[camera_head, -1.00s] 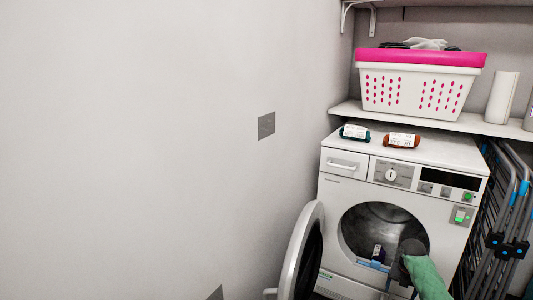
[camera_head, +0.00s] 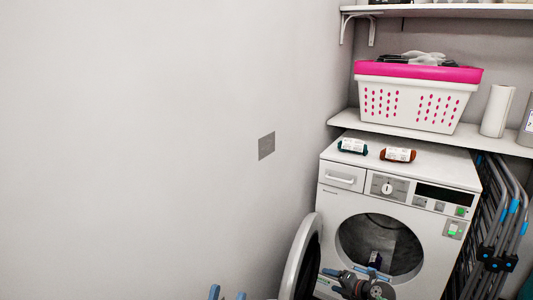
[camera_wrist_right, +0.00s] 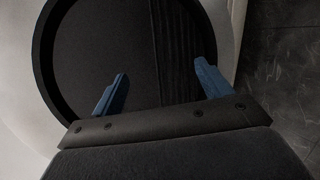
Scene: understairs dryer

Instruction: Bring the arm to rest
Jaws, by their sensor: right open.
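My left gripper (camera_head: 227,293) shows at the bottom edge of the head view, its two blue fingers apart and nothing seen between them. My right gripper (camera_head: 352,274) is in front of the lower part of the dryer's round opening. In the right wrist view its blue fingers (camera_wrist_right: 160,85) are spread and empty. Behind them is a dark round surface with a black rim and white around it. The white dryer (camera_head: 345,204) stands at the right with its door (camera_head: 293,264) swung open to the left. A small dark, white-marked item (camera_head: 376,258) is in the opening.
Two small labelled packs, one teal (camera_head: 352,147) and one orange-brown (camera_head: 398,155), lie on the dryer top. A pink-rimmed basket (camera_head: 413,105) and a white roll (camera_head: 496,110) stand on the shelf above. A folded drying rack (camera_head: 500,235) leans at the right.

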